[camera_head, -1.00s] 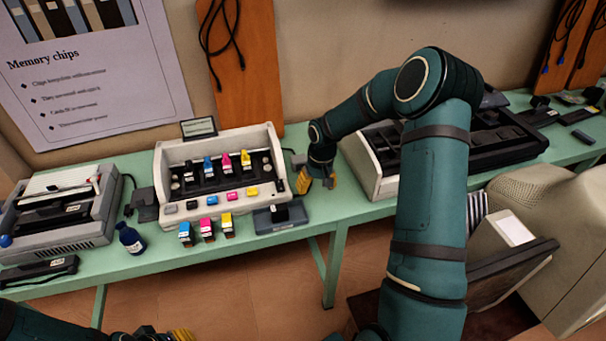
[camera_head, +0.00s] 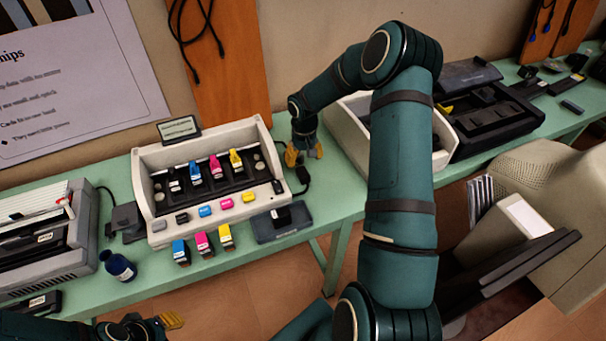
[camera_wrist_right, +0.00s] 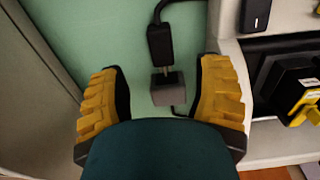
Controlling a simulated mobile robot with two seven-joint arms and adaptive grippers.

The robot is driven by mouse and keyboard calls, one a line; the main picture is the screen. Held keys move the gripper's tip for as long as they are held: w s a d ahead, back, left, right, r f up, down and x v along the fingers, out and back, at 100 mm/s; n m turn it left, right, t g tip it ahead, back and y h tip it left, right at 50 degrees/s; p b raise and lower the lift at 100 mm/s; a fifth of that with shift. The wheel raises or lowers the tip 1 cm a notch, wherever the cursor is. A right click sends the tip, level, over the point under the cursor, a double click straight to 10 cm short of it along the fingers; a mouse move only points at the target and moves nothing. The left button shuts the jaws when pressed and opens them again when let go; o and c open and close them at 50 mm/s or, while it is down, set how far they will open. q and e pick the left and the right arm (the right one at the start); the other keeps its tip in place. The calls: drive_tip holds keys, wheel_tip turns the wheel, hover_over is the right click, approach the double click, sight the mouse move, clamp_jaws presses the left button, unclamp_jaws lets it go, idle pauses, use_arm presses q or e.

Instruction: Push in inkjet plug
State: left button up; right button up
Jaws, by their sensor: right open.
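The inkjet plug, a black connector (camera_wrist_right: 160,42) on a cable, lies on the green table beside the white inkjet printer (camera_head: 152,190). Its metal tip points at a small grey block (camera_wrist_right: 167,92); the tip seems to meet or partly enter it, but I cannot tell how deep. In the head view the dark plug (camera_head: 303,176) shows just in front of my right gripper (camera_head: 304,152). My right gripper (camera_wrist_right: 160,100) is open, its yellow fingers on either side of the grey block, apart from it. My left gripper (camera_head: 168,322) is low at the left; its jaws are unclear.
Colored cartridges (camera_head: 203,243) stand along the printer's front, next to a dark tray (camera_head: 279,222). Another white machine (camera_head: 350,125) is close to the right of my right gripper. Green table shows between the two machines.

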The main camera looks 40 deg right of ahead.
sight(304, 173)
wheel_tip(304, 173, down, 8)
drive_tip(key=shift+w+f, duration=0.1)
drive_tip(key=shift+f, duration=0.05)
idle(0.3)
clamp_jaws()
